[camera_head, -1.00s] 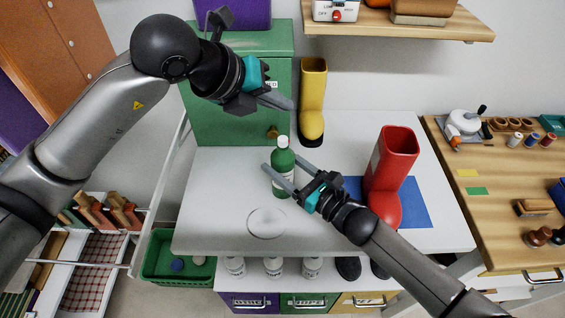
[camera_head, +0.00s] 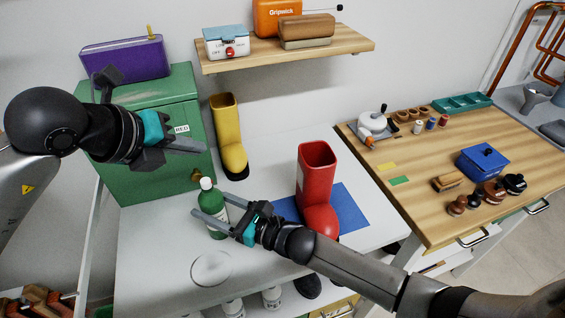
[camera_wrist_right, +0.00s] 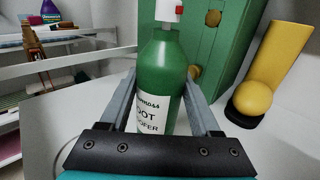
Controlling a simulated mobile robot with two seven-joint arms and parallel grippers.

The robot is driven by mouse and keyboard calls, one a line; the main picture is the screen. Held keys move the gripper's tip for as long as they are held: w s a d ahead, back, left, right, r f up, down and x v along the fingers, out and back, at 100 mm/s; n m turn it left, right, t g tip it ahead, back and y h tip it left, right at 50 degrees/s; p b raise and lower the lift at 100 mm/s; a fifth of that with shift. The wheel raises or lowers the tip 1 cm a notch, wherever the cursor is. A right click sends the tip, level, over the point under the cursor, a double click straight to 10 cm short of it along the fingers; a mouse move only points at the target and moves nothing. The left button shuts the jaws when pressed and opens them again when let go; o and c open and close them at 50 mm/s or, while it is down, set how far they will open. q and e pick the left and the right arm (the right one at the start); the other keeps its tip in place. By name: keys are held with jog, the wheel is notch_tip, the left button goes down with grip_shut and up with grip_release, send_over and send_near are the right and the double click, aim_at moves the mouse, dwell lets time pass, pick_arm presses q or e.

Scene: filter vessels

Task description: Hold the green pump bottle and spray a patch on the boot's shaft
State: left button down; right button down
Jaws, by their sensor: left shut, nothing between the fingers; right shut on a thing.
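The green pump bottle (camera_head: 207,200) stands upright on the white table, with a white cap and a white label. It fills the middle of the right wrist view (camera_wrist_right: 160,80), between the two fingers. My right gripper (camera_head: 212,220) is shut on the bottle's body. The red boot (camera_head: 315,180) stands upright on a blue mat (camera_head: 350,209), to the right of the bottle; its shaft opens upward. My left gripper (camera_head: 200,147) is shut and empty, raised in front of the green cabinet.
A yellow boot (camera_head: 228,130) stands behind the bottle, beside the green cabinet (camera_head: 150,170). A wooden workbench (camera_head: 430,180) with tools is at the right. A wooden shelf (camera_head: 330,52) hangs above.

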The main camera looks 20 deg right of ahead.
grip_release()
dwell(0.3)
jog(key=v, duration=1.2)
